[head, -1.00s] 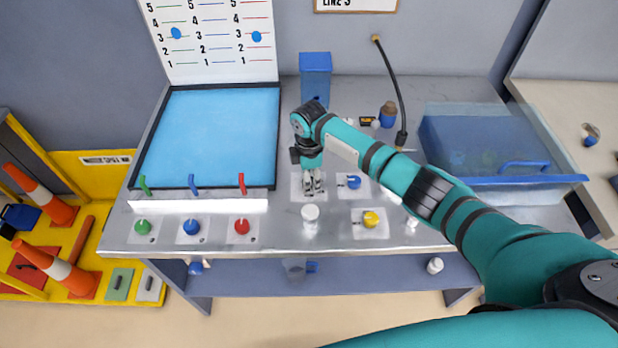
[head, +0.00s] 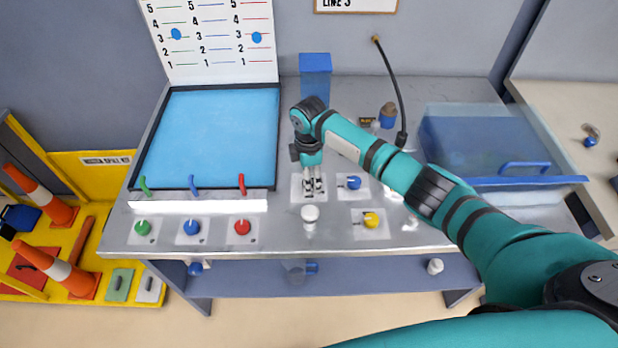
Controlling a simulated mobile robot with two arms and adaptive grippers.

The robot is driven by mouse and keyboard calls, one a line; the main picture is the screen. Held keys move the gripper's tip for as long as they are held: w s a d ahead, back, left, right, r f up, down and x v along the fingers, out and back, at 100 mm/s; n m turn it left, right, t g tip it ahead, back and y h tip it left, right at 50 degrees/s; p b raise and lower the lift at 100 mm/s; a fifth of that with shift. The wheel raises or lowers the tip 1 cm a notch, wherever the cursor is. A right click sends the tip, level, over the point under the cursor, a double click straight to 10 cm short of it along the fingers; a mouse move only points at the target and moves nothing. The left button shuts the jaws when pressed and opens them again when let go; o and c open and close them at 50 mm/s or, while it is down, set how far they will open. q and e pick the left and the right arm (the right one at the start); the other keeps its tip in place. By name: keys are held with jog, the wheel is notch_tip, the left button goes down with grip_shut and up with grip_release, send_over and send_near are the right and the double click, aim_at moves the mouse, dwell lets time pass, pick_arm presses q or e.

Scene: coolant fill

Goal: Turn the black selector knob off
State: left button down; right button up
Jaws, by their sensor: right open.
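My right gripper (head: 313,185) points down over a pale square plate (head: 298,194) on the grey bench, its fingers parted. The black selector knob cannot be made out; if it is on this plate, my fingers and wrist cover it. Whether the fingers touch anything cannot be told. My left gripper is not in view.
Close by are a blue knob (head: 353,182), a yellow knob (head: 371,220) and a white capped bottle (head: 310,217). Green (head: 142,227), blue (head: 191,227) and red (head: 241,227) knobs sit front left. A clear blue bin (head: 470,140) stands at the right.

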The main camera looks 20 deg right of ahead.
notch_tip(320, 180, up, 11)
dwell(0.3)
jog(key=shift+f, duration=0.1)
dwell(0.4)
